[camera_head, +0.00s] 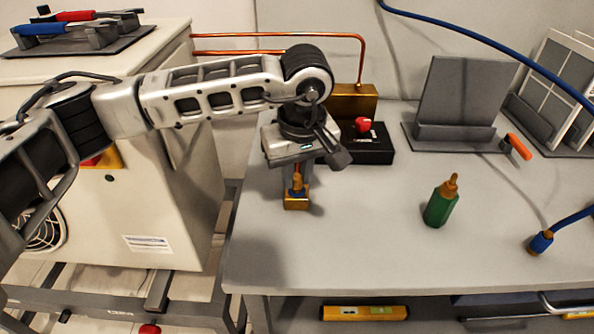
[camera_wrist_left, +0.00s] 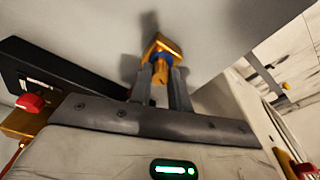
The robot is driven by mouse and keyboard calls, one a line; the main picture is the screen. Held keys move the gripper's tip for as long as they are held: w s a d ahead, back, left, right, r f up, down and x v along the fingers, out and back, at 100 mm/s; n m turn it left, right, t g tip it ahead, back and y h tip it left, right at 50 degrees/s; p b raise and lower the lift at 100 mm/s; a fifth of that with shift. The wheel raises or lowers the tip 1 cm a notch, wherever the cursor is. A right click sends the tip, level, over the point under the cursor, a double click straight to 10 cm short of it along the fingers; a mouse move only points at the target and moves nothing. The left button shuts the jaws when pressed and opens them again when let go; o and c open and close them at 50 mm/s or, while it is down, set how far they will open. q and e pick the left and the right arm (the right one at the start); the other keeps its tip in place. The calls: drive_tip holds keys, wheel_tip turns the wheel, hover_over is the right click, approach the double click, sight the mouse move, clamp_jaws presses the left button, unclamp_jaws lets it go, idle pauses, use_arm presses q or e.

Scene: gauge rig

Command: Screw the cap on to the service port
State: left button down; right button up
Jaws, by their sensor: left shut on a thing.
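My left gripper (camera_head: 298,188) points down over the near left part of the bench. It is shut on a small brass-coloured piece, which I take to be the cap (camera_wrist_left: 160,72). A small square brass block (camera_head: 296,204) sits on the bench right under the fingertips. The wrist view shows the block (camera_wrist_left: 157,44) just beyond the fingertips, with a blue band (camera_wrist_left: 163,57) between it and the held piece. I cannot tell whether this block carries the service port, or whether the threads are engaged. My right gripper is not in view.
Behind the gripper is a black box (camera_head: 372,155) with a red knob (camera_head: 362,125), beside a brass block (camera_head: 353,101) with copper pipes. A green bottle (camera_head: 440,206) and a blue hose end (camera_head: 541,242) are to the right. The bench between gripper and bottle is clear.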

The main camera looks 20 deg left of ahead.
use_arm(q)
drive_tip(key=shift+f, duration=0.15)
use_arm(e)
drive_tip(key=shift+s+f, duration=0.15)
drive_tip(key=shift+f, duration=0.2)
